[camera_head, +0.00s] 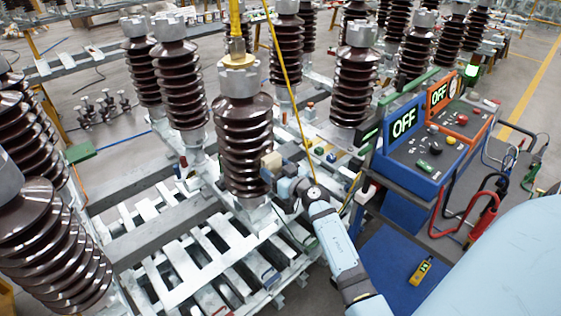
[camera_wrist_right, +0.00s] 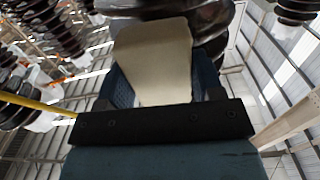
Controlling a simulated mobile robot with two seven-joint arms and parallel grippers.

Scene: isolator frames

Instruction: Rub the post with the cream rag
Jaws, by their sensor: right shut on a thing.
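The post (camera_head: 243,140) is a dark brown ribbed insulator column with a grey metal cap, upright in the middle of the head view. Its brown ribs (camera_wrist_right: 208,18) also show behind the rag in the right wrist view. My right gripper (camera_head: 275,168) is at the lower right side of the post. It is shut on the cream rag (camera_wrist_right: 153,55), which sticks out past the fingers towards the ribs. In the head view the rag (camera_head: 271,161) is a small pale patch beside the post; whether it touches the ribs I cannot tell. My left gripper is not in view.
Several similar brown insulators stand around, one large one (camera_head: 45,245) at front left. A white slatted frame (camera_head: 190,250) lies below the post. A yellow pole (camera_head: 235,20) rises from its cap. Blue and orange control boxes (camera_head: 420,150) reading OFF stand at right with cables.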

